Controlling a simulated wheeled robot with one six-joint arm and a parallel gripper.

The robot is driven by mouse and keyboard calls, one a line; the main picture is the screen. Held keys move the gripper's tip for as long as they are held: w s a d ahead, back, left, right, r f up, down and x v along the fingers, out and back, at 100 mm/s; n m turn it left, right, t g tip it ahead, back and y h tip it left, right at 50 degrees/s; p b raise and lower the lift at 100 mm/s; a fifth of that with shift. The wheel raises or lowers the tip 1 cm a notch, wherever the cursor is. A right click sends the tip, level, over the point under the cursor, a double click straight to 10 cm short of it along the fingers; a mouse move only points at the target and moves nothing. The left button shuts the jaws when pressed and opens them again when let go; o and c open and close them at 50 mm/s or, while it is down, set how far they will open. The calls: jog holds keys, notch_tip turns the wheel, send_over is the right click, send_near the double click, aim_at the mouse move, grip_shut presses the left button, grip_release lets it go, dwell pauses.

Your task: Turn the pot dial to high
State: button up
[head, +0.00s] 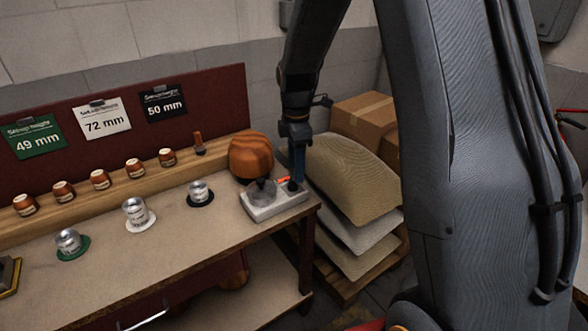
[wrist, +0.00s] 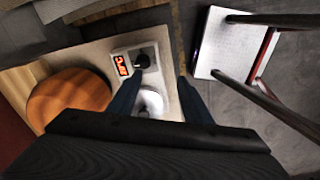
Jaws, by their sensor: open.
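The pot (head: 262,192) is a small grey metal vessel on a pale base unit (head: 262,212) at the bench's right end. In the wrist view the pot (wrist: 152,101) shows partly between the fingers. The black dial (head: 292,186) is on the base's right part, beside a lit orange-red display. In the wrist view the dial (wrist: 142,61) lies just beyond the left fingertip; the display (wrist: 122,65) is too small to read. My gripper (head: 297,176) is open and points down close over the dial. It also shows in the wrist view (wrist: 162,80). Whether it touches the dial cannot be told.
Several metal cans on coloured discs and small brown jars line the bench (head: 190,235) to the left. Stacked sacks (head: 345,180) and a cardboard box (head: 362,117) stand right of the bench.

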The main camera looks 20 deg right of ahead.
aim_at(293, 182)
jog(key=w+n+p, duration=0.1)
jog(key=w+n, duration=0.2)
jog(key=shift+w+r+n, duration=0.1)
jog(key=shift+w+n, duration=0.15)
jog(key=shift+n, duration=0.05)
jog(key=shift+w, duration=0.1)
jog(key=shift+f+p, duration=1.45)
jog(key=shift+f, duration=2.5)
jog(key=c, duration=1.1)
jog(key=shift+o, duration=0.2)
